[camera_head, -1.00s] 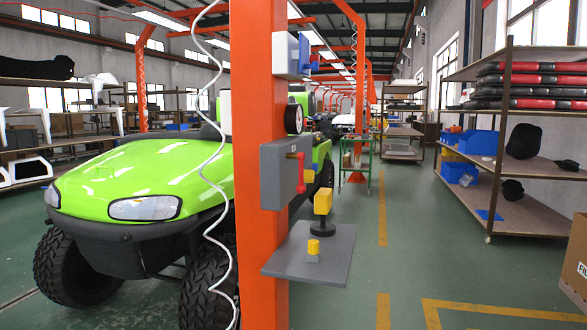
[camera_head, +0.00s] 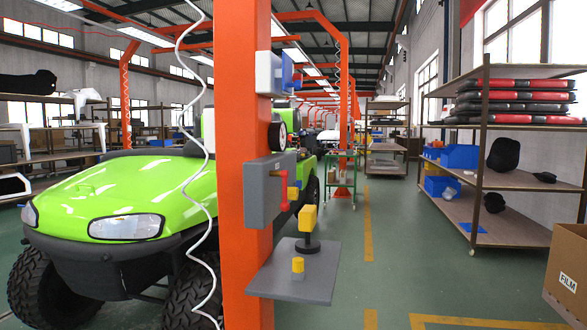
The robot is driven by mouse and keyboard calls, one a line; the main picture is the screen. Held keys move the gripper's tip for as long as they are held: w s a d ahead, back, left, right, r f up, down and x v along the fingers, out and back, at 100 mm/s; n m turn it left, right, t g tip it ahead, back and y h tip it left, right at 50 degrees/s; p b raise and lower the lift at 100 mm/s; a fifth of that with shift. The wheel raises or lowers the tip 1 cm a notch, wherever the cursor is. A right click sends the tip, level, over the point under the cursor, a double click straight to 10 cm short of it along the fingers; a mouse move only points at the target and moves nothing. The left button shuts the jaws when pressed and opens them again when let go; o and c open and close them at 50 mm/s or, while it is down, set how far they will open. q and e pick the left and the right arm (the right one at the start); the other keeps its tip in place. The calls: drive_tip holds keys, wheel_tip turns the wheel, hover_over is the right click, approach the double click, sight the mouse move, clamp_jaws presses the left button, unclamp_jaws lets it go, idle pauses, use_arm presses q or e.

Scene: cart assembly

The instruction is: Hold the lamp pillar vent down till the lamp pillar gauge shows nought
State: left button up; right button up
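The orange lamp pillar (camera_head: 230,120) stands left of centre. A round black-rimmed gauge (camera_head: 278,134) is on its right side, seen nearly edge-on, so I cannot read its face. Below it is a grey box (camera_head: 266,191) with a red handle (camera_head: 284,190). I cannot tell which of these parts is the vent. Neither of my grippers is in view.
A white and blue box (camera_head: 272,73) is high on the pillar. A green cart (camera_head: 120,200) stands behind it on the left. Shelving (camera_head: 520,175) and a cardboard box (camera_head: 568,270) are on the right. The floor between pillar and shelving is clear.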

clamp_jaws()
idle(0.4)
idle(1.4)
